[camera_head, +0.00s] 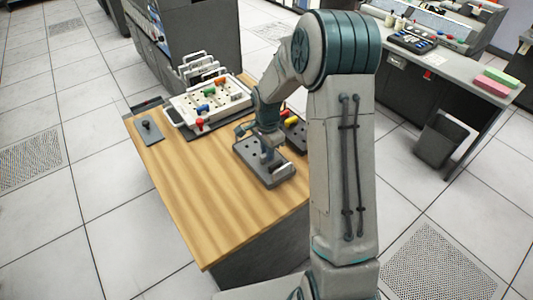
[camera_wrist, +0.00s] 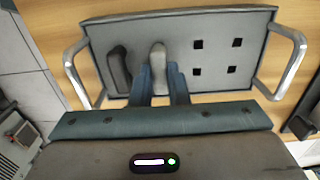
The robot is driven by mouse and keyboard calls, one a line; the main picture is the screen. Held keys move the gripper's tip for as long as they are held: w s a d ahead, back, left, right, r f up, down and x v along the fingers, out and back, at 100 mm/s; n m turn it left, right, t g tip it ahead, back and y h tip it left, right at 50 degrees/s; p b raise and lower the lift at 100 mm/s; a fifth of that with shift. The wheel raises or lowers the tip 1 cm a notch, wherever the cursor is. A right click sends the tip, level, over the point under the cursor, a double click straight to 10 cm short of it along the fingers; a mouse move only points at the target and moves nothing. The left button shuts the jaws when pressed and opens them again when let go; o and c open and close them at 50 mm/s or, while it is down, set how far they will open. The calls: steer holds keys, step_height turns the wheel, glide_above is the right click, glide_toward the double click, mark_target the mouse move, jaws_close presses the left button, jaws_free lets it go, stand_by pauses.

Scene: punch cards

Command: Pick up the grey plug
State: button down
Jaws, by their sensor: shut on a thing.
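The grey plug (camera_wrist: 158,53) shows in the wrist view, light grey and rounded. It is at a dark grey tray (camera_wrist: 215,22) with metal side handles and several square holes. My gripper (camera_wrist: 160,74) is shut on the plug, with one blue-grey finger on each side. I cannot tell whether the plug is still seated in its hole. A black plug (camera_wrist: 119,70) is just left of it in the tray. In the head view my gripper (camera_head: 267,155) points down over the tray (camera_head: 276,178), which lies on the wooden table; the grey plug is hard to make out there.
A white board (camera_head: 222,103) with coloured plugs and handles stands at the table's back. A dark tray (camera_head: 299,138) with yellow and red plugs is right of my gripper. A small grey plate with a black knob (camera_head: 147,125) lies left. The table's (camera_head: 200,190) front left is clear.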

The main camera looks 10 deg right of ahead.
steer(key=shift+r, duration=0.45)
step_height(320, 180, up, 3)
steer(key=shift+w+f+b, duration=0.1)
steer(key=shift+b, duration=0.25)
steer(key=d+r+p, duration=0.2)
steer(key=d+r, duration=0.9)
steer(key=r, duration=0.1)
steer(key=shift+s+d, duration=0.35)
steer(key=shift+s, duration=0.05)
steer(key=shift+f, duration=0.1)
